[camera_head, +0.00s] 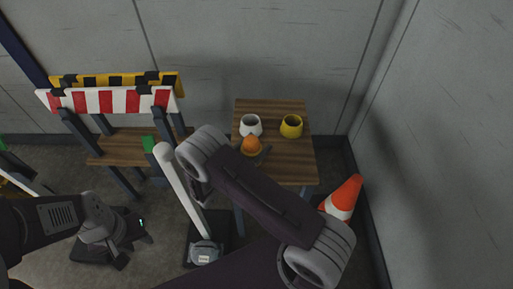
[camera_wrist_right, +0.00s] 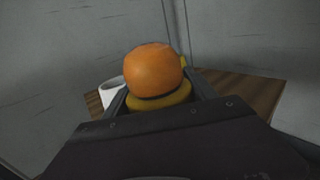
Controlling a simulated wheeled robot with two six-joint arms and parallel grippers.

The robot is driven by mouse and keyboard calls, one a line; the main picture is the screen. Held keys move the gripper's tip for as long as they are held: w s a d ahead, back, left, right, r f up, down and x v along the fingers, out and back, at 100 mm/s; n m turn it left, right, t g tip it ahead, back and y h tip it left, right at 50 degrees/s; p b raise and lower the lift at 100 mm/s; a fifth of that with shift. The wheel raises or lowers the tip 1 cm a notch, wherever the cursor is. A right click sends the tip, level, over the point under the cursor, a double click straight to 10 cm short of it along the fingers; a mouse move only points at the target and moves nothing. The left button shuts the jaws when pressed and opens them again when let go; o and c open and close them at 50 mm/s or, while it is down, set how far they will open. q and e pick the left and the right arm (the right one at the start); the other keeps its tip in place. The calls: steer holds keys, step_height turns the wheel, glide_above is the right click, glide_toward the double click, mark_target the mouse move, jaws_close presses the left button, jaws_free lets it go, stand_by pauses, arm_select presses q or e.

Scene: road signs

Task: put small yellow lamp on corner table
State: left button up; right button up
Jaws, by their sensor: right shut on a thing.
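The small lamp (camera_head: 252,145) has an orange dome and a yellow base; it also shows in the right wrist view (camera_wrist_right: 155,72). My right gripper (camera_head: 258,154) is shut on it, with a finger on each side of the yellow base in the right wrist view. The lamp shows over the wooden corner table (camera_head: 285,163); I cannot tell whether it touches the top. My left gripper (camera_head: 138,240) is low at the left, apart from the table; its jaws are too unclear to read.
A white mug (camera_head: 250,125) and a yellow mug (camera_head: 291,126) stand on the table beyond the lamp. An orange and white cone (camera_head: 342,198) stands on the floor at right. Striped barriers (camera_head: 110,100) and a wooden bench (camera_head: 125,148) are at left. Walls close the corner.

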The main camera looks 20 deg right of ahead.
steer(key=shift+f, duration=0.25)
steer(key=shift+f, duration=0.15)
steer(key=o, duration=1.7)
steer(key=shift+a+r, duration=0.15)
steer(key=shift+r, duration=0.1)
steer(key=p+v, duration=0.1)
steer(key=v, duration=1)
steer(key=shift+s+a+f, duration=0.1)
steer(key=shift+s+a, duration=0.15)
steer(key=shift+a, duration=0.1)
